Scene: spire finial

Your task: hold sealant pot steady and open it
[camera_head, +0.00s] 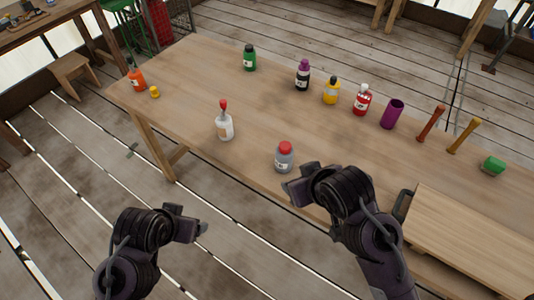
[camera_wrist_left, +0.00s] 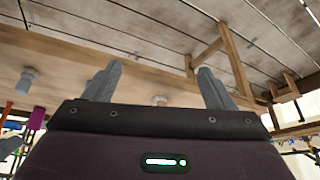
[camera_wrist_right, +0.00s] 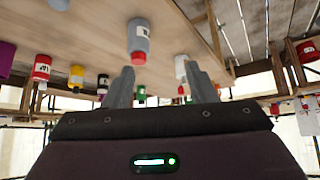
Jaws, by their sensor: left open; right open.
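The likely sealant pot, a grey pot (camera_head: 284,158) with a red lid and a white label, stands upright near the table's front edge. In the right wrist view the grey pot (camera_wrist_right: 138,40) appears upside down, beyond the fingertips. My right gripper (camera_head: 292,189) is open and empty, just in front of the pot and apart from it. Its two fingers show spread in the right wrist view (camera_wrist_right: 160,82). My left gripper (camera_head: 200,229) is open and empty, off the table's front edge to the left. Its spread fingers show in the left wrist view (camera_wrist_left: 156,84).
A white bottle with a red nozzle (camera_head: 225,124) stands left of the pot. Green (camera_head: 249,59), purple-capped (camera_head: 302,75), yellow (camera_head: 331,91) and red (camera_head: 362,100) bottles stand behind. A purple cup (camera_head: 392,114) is farther right. A raised wooden board (camera_head: 470,240) lies at front right.

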